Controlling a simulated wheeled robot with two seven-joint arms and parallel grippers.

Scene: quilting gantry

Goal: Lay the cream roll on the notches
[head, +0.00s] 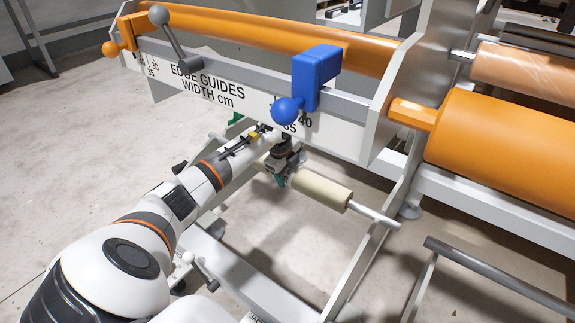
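The cream roll (322,189) lies slantwise below the edge-guide board, with a grey shaft (372,213) out of its right end. The shaft's right tip is close to the slanted grey side frame (360,262); I cannot tell whether it touches. No notches can be made out clearly. My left gripper (280,178) comes down over the left part of the roll, just under the board. Its fingers are small and dark here, so their grip on the roll is unclear. My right gripper is not in view.
The edge-guide board (225,92) stands above my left gripper, with a blue clamp (315,78) and an orange clamp (127,35). A large orange roller (505,150) fills the right side. A grey bar (495,278) crosses the lower right. The floor at left is clear.

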